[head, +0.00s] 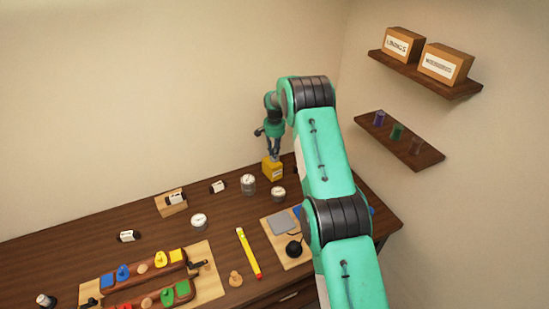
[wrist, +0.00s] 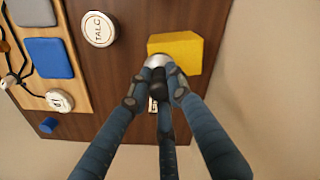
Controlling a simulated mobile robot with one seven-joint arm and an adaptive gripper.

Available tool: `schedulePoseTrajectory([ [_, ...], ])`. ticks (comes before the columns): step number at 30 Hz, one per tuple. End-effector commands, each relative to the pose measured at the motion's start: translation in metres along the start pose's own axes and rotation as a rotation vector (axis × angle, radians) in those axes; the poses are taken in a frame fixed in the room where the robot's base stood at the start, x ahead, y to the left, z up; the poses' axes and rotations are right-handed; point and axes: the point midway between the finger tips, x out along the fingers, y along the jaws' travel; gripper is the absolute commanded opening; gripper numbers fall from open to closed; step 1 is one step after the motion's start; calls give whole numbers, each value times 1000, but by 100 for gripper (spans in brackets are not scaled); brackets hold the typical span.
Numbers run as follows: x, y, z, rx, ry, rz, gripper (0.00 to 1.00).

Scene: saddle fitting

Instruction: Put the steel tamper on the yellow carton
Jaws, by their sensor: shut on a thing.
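The yellow carton (head: 272,172) stands on the dark wooden table near the back wall; it also shows in the wrist view (wrist: 184,46). My gripper (head: 273,154) is right above the carton, pointing down. In the wrist view my gripper (wrist: 158,80) is shut on the steel tamper (wrist: 157,61), whose round, shiny steel end shows just past the fingertips, overlapping the carton's near edge. The fingers hide much of the tamper, and it is too small to make out in the head view. I cannot tell whether the tamper touches the carton.
White-topped tins (head: 248,183) and (head: 278,194) stand close to the carton; one marked TALC (wrist: 98,29) shows in the wrist view. A wooden board (head: 272,232) with a grey pad lies in front. Shelves (head: 425,77) hang on the right wall.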

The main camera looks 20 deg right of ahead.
Motion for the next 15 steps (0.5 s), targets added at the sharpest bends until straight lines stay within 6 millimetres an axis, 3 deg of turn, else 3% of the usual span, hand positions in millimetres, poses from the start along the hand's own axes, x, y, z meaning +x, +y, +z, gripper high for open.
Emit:
schedulePoseTrajectory([
  [10, 28, 0, 1, 0, -1, 1, 0],
  [15, 32, 0, 0, 0, 1, 0, 0],
])
